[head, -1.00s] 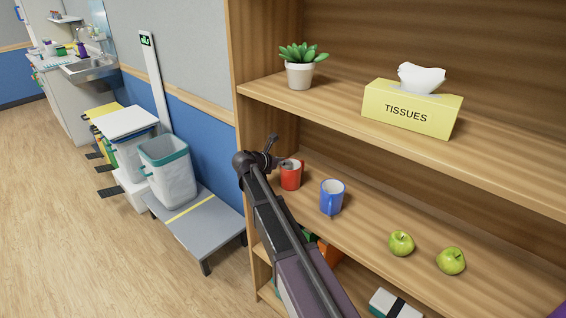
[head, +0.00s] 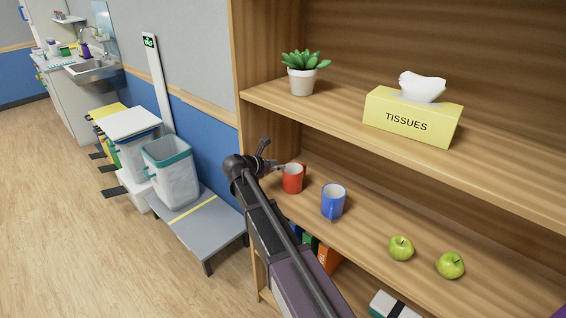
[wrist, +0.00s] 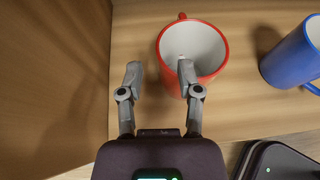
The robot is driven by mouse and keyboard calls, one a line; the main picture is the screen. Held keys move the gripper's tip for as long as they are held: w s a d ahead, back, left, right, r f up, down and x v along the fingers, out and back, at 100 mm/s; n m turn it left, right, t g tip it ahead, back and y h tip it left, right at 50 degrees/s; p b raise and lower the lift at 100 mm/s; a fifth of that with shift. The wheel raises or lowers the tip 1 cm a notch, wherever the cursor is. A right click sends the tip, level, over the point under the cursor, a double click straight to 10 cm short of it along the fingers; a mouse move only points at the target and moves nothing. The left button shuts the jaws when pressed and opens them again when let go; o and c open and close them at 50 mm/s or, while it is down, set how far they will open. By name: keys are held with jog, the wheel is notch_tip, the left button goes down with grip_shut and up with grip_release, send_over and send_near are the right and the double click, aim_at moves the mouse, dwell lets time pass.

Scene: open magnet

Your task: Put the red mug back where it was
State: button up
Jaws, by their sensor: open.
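The red mug (head: 293,178) stands upright on the middle shelf (head: 365,227), near its left end. In the wrist view the red mug (wrist: 222,68) has its handle pointing away, at the top of the picture. My gripper (wrist: 160,72) is open at the near side of the mug. Its right finger overlaps the mug's rim and near wall in the picture; its left finger is left of the mug. I cannot tell whether the right finger touches it. In the head view my gripper (head: 270,161) is just left of the mug.
A blue mug (head: 332,202) stands close to the right of the red one, also in the wrist view (wrist: 293,57). Two green apples (head: 401,248) lie farther right. The shelf's left side wall (wrist: 50,80) is close to my left finger. A plant and tissue box (head: 412,114) stand above.

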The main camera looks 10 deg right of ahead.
jog(key=p+v, duration=0.2)
jog(key=v, duration=0.5)
jog(key=shift+s, duration=0.1)
dwell(0.5)
jog(key=s+d+f+m+g, duration=0.1)
jog(key=s+d+m, duration=0.1)
jog(key=s+d+f+m+g+y, duration=0.1)
jog(key=s+f+m, duration=0.1)
jog(key=s+d+f+m+y, duration=0.1)
jog(key=s+d+m, duration=0.1)
jog(key=s, duration=0.1)
jog(key=shift+s+d+f+m+g, duration=0.1)
jog(key=shift+d+f+m+g, duration=0.2)
jog(key=shift+d+g, duration=0.1)
jog(key=s+d+f+m+g+y, duration=0.1)
jog(key=s+f+m+g+y, duration=0.1)
jog(key=s+m, duration=0.7)
jog(key=s+d+f+m+g+y, duration=0.1)
jog(key=s+f+m+g+y, duration=0.1)
jog(key=s+f+m+y, duration=0.2)
jog(key=shift+s+d+f+m+y, duration=0.15)
jog(key=shift+s+d+m+y, duration=0.15)
jog(key=shift+s+m+y, duration=1.9)
jog(key=shift+s+h, duration=0.6)
jog(key=shift+s, duration=0.25)
